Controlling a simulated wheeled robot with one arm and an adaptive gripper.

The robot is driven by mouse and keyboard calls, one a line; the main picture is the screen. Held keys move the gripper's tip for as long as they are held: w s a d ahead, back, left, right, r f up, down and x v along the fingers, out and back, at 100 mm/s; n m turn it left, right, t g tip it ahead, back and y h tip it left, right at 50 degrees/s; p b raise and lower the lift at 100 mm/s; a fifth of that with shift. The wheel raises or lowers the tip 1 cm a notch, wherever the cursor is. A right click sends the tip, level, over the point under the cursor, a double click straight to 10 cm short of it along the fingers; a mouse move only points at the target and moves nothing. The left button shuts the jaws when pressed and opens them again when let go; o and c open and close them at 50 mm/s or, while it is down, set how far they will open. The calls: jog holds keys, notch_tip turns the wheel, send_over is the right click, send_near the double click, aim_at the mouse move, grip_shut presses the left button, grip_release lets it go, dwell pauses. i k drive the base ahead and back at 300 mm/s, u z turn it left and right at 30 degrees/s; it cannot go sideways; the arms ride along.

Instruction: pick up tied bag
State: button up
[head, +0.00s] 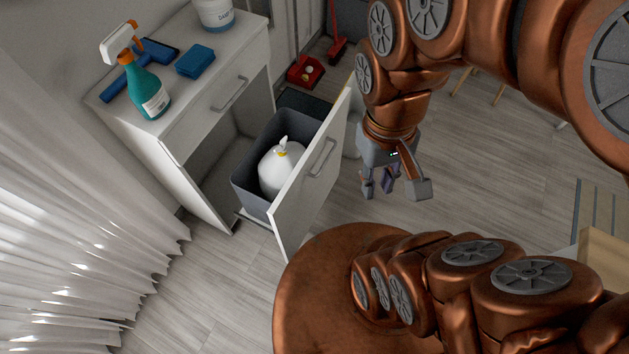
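The tied bag (277,173) is white, with a knotted top and a yellow tie, and sits upright inside a grey bin (247,196). The bin stands in a pulled-out cabinet drawer with a white front panel (300,200). My gripper (394,187) hangs to the right of the drawer front, outside the drawer and apart from the bag. It points down with its fingers spread and nothing visible between them.
The cabinet top (196,90) holds a teal spray bottle (147,92), a blue sponge (195,60), a blue brush tool (135,75) and a white tub (214,13). A red dustpan (303,72) lies behind. A pale curtain (70,220) hangs at left.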

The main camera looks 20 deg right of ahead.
aim_at(275, 168)
jog(key=z, duration=1.05)
jog(key=i, duration=0.7)
jog(key=u, duration=4.1)
